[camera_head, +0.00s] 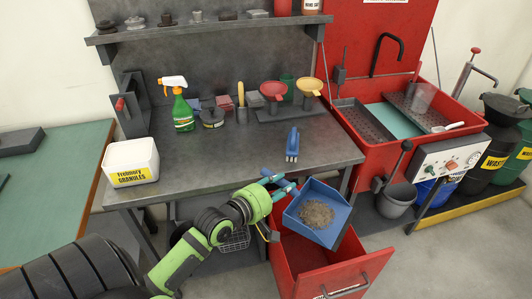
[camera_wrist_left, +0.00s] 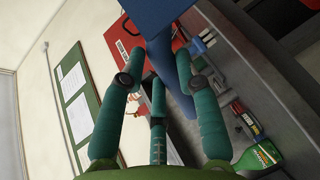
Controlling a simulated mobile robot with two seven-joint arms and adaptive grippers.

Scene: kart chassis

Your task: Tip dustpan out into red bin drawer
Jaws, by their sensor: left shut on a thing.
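A blue dustpan (camera_head: 338,216) holds a pile of grey-brown granules (camera_head: 317,214) and hangs above the open red bin drawer (camera_head: 330,262). The pan looks tilted a little, with the granules still lying in it. My left gripper (camera_head: 284,188) is shut on the dustpan's handle at its left side. In the left wrist view the teal fingers (camera_wrist_left: 160,80) close round the blue handle (camera_wrist_left: 165,58), and the pan (camera_wrist_left: 178,12) shows at the top edge. The pan hides part of the drawer's inside. My right gripper is not in view.
A blue brush (camera_head: 292,144) lies on the grey workbench (camera_head: 240,160). A white granules tub (camera_head: 131,162) and a green spray bottle (camera_head: 181,108) stand there too.

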